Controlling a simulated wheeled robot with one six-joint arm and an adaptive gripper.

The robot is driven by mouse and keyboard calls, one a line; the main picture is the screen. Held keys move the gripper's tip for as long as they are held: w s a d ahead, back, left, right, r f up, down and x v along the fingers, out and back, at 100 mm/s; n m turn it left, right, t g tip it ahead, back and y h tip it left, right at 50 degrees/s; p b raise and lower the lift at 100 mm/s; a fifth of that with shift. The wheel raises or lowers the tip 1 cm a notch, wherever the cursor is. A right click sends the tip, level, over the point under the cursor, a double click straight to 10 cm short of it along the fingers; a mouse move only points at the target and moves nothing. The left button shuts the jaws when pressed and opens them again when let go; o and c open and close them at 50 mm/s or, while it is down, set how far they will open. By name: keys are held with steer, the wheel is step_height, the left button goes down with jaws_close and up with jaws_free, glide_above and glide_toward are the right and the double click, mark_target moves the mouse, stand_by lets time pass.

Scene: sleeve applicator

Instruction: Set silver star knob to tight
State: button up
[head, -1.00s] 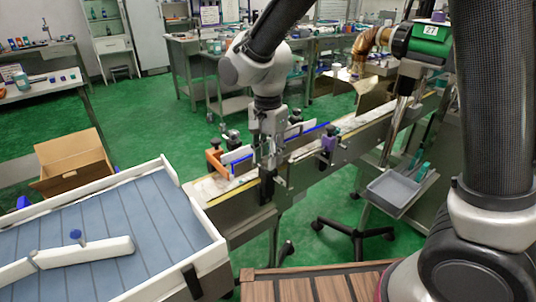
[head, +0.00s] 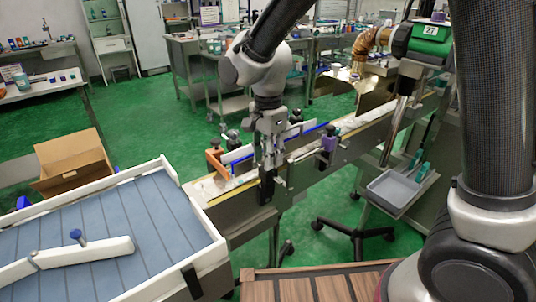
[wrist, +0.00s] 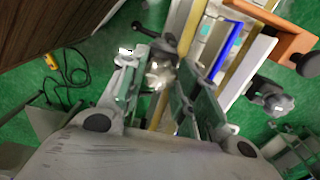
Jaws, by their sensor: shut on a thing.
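The silver star knob (wrist: 160,74) shows as a small bright piece between my fingers in the wrist view, on the near side of the conveyor rail. My gripper (wrist: 164,82) is shut on it, with one finger on each side. In the head view my gripper (head: 268,168) points down at the conveyor's (head: 226,208) near end and mostly hides the knob. The knob's marking or setting cannot be read.
A black handle (wrist: 155,40) sits close beside the knob. An orange bracket (head: 214,163), a blue-edged guide rail and a second grey knob (wrist: 270,97) stand on the conveyor's other side. A purple clamp (head: 329,143) sits farther along.

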steer(key=o, duration=1)
step_height(320, 180, up, 12)
steer(key=shift+r, duration=0.1)
